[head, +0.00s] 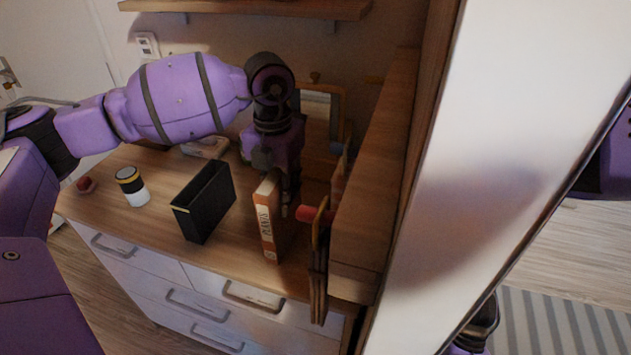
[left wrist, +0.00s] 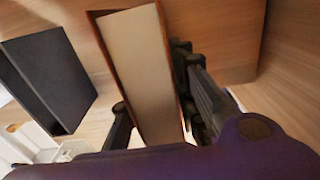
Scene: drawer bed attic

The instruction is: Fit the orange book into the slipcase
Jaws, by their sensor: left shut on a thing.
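The orange book (head: 265,224) stands upright on the dresser top, its pale titled spine facing the dresser's front. My left gripper (head: 283,190) reaches down from above and is shut on it. In the left wrist view the book (left wrist: 140,70) shows its pale page edge between the two fingers of my left gripper (left wrist: 155,118). The black slipcase (head: 205,205) stands to the left of the book, apart from it. It also shows at the left of the left wrist view (left wrist: 52,82). My right gripper (head: 482,325) is partly seen at the lower right, behind the white panel; its fingers are hidden.
A wooden cabinet side (head: 375,190) rises close to the right of the book, with a bag-like item (head: 319,265) hanging there. A wall shelf (head: 250,8) is above.

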